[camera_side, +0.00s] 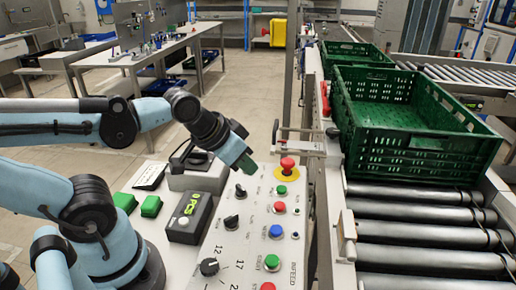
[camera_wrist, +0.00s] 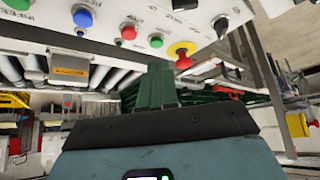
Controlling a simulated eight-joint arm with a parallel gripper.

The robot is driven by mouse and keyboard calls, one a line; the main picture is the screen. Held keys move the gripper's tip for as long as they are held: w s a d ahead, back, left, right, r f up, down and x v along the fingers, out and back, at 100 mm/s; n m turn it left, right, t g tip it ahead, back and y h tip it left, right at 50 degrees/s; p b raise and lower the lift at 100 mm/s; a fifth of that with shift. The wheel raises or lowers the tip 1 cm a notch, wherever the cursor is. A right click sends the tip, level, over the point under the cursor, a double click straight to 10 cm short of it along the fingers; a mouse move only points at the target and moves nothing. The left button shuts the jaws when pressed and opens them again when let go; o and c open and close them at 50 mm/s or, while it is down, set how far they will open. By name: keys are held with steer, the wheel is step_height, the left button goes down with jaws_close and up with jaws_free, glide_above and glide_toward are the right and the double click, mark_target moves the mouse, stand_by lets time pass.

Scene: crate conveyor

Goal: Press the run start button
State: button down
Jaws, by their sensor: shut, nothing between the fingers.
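The light control panel (camera_side: 222,258) carries a column of buttons. A green button (camera_side: 282,190) sits just below the red mushroom button (camera_side: 287,164) on its yellow ring; a red button (camera_side: 279,207), a blue button (camera_side: 275,232) and a second green button (camera_side: 271,262) follow. Labels are too small to read surely, so I cannot confirm which is run start. In the wrist view the upper green button (camera_wrist: 156,41) lies just beyond my fingertips (camera_wrist: 158,66). My gripper (camera_side: 246,163) is shut and empty, tilted down above the panel, left of the mushroom button, apart from the buttons.
Black rotary knobs (camera_side: 241,191) stand on the panel below my gripper. Green crates (camera_side: 410,150) stand on the roller conveyor (camera_side: 420,235) at right. The air above the panel is clear.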

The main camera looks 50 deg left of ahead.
steer(key=shift+w, duration=0.1)
step_height(320, 180, up, 2)
steer(key=n+t, duration=0.2)
steer(key=n, duration=0.6)
glide_above(278, 189)
steer(key=shift+r, duration=0.2)
steer(key=shift+f, duration=4.4)
steer(key=shift+f, duration=0.2)
steer(key=shift+f, duration=0.2)
steer(key=shift+f, duration=0.45)
steer(key=shift+r, duration=0.85)
